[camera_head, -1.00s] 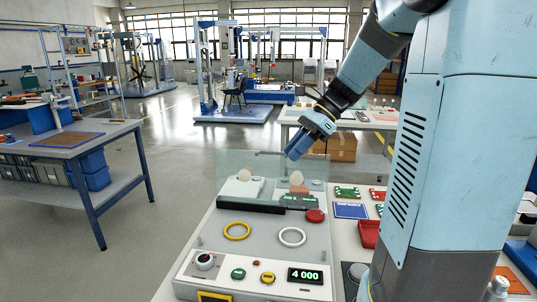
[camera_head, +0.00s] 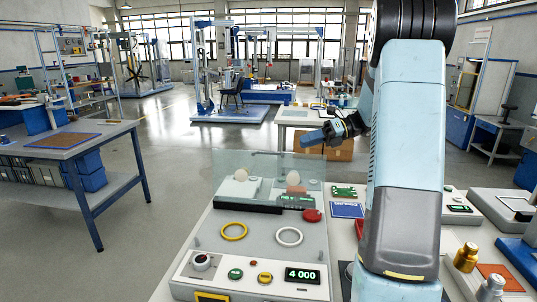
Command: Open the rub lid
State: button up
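A clear, slightly tinted lid (camera_head: 268,172) stands over the back part of a grey test machine (camera_head: 262,238) on the bench. Behind the lid two round pale knobs on blocks show through it. A dark bar (camera_head: 248,204) runs along the lid's lower front edge, and a thin rod runs along its top. My gripper (camera_head: 302,142) is in the air behind and to the right of the lid, its blue fingers pointing left. It looks apart from the lid. The fingers overlap in this view, so their gap is hidden.
The machine's front has a yellow ring (camera_head: 234,231), a white ring (camera_head: 289,236), buttons and a display (camera_head: 303,275) reading 4 000. A red button (camera_head: 312,215) sits at its right. Green and blue boards lie right of it. Brass and silver weights (camera_head: 466,257) stand at lower right.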

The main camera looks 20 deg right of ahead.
aim_at(269, 153)
jog(key=x, duration=1.3)
jog(key=shift+a+f, duration=0.1)
jog(key=shift+a, duration=0.15)
jog(key=shift+c, duration=0.5)
jog(key=shift+s, duration=0.1)
grip_shut()
